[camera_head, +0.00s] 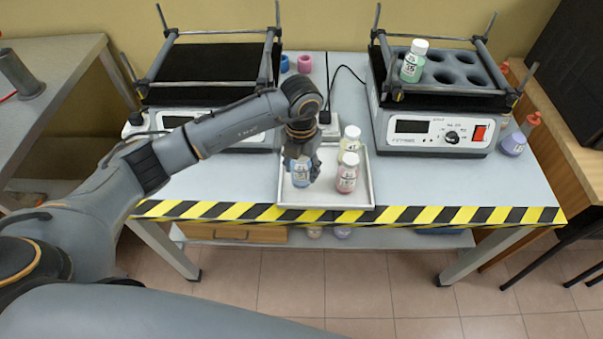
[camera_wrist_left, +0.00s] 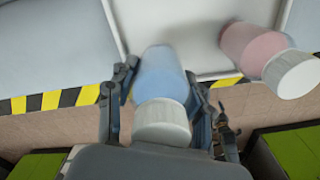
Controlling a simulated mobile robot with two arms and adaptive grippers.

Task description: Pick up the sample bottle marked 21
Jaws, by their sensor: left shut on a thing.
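The bottle in my left gripper (camera_head: 302,160) holds blue liquid and has a white cap; this blue bottle (camera_head: 300,174) is upright at the left side of the white tray (camera_head: 362,199). Its label is too small to read surely. In the left wrist view the fingers (camera_wrist_left: 160,106) close on both sides of the blue bottle (camera_wrist_left: 160,75), near its cap. I cannot tell whether its base touches the tray. A pink bottle (camera_head: 347,177) and a pale yellow-green bottle (camera_head: 349,142) stand to its right. The pink bottle (camera_wrist_left: 252,45) also shows in the wrist view. My right gripper is out of view.
A shaker (camera_head: 437,100) at the right holds a green-liquid bottle (camera_head: 413,62) marked 35. Another shaker (camera_head: 212,75) stands behind my left arm. A purple bottle (camera_head: 513,143) is on the right. The table front right is clear.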

